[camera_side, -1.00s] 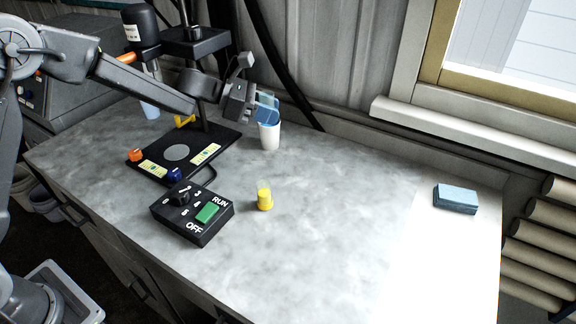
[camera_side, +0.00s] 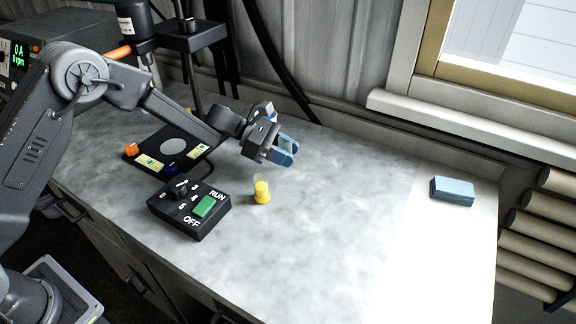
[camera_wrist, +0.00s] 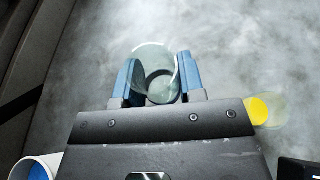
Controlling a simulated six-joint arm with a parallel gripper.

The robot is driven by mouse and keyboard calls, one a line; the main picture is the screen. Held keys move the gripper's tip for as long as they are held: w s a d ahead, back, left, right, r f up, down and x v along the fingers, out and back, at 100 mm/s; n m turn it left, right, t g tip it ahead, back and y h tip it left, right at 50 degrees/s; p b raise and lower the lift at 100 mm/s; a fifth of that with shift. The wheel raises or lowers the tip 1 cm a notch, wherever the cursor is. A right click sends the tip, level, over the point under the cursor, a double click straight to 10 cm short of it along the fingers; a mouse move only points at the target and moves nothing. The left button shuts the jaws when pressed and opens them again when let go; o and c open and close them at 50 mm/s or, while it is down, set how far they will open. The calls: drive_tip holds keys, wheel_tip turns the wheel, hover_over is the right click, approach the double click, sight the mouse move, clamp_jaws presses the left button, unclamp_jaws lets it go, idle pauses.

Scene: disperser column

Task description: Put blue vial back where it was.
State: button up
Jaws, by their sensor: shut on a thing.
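My gripper (camera_side: 285,150) is above the bench, right of the black stand plate. In the wrist view, the blue fingers of my gripper (camera_wrist: 158,85) are shut on a clear glass vial (camera_wrist: 155,55). Its round rim and base show, and I cannot make out blue on the glass itself. In the side view the vial is hard to tell from the fingers. A white cup (camera_wrist: 35,168) with something blue inside is at the lower left of the wrist view. In the side view the cup is mostly hidden behind my wrist.
A yellow vial (camera_side: 262,190) stands beside the black RUN/OFF switch box (camera_side: 190,207). The stand plate (camera_side: 150,140) carries an orange piece (camera_side: 131,149) and a blue piece (camera_side: 172,168). A light-blue block (camera_side: 453,190) lies far right. The bench between is clear.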

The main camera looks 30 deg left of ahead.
sight(288, 176)
drive_tip(key=shift+d+f, duration=0.25)
drive_tip(key=shift+f, duration=1.85)
drive_tip(key=shift+f, duration=0.15)
drive_tip(key=o, duration=0.9)
